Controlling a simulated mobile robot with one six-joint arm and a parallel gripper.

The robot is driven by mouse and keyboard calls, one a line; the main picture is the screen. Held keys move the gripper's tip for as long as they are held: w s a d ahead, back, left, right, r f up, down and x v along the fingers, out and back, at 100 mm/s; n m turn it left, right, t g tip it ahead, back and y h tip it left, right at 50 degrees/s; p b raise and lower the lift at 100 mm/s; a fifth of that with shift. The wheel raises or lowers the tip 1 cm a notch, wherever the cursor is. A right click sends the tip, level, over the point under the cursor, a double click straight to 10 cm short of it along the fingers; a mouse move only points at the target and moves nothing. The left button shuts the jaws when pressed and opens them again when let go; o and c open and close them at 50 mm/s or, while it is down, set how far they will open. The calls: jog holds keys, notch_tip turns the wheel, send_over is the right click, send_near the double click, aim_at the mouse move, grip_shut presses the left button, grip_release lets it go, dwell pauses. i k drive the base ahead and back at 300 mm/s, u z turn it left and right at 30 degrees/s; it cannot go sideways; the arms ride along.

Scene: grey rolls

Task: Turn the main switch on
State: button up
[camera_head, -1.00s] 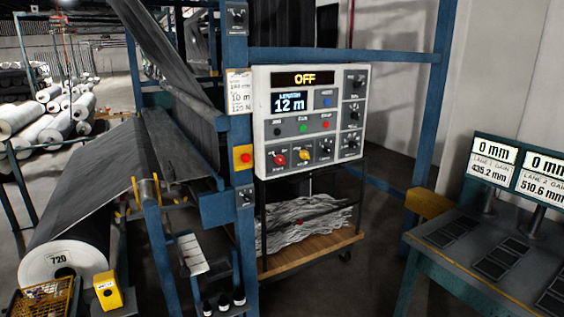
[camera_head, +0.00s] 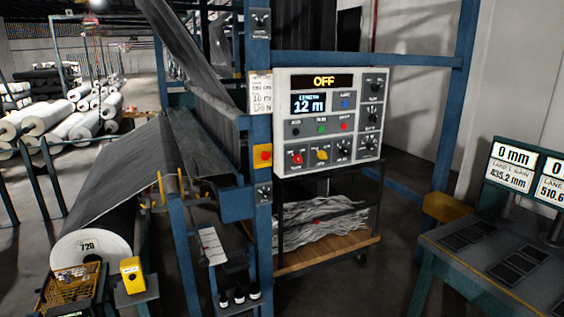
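The control panel (camera_head: 366,90) is a pale box on the blue frame, right of centre in the head view. Its top display (camera_head: 323,81) reads OFF, and a blue display (camera_head: 308,103) below reads 12 m. A red rotary knob (camera_head: 296,158) sits at the lower left, with a yellow knob (camera_head: 322,154) beside it and a black knob to the right. Several more black knobs run down the right side. Small coloured buttons sit in the middle row. The labels are too small to tell which is the main switch. My gripper is not in view.
A blue post (camera_head: 262,220) with a red button on a yellow box (camera_head: 262,156) stands left of the panel. A large grey roll (camera_head: 91,252) is at left. A cart (camera_head: 335,243) stands below the panel. A bench with displays (camera_head: 480,262) is at right.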

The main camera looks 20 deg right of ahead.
aim_at(297, 157)
jog(key=u, duration=0.3)
jog(key=i, duration=1)
jog(key=z, duration=0.05)
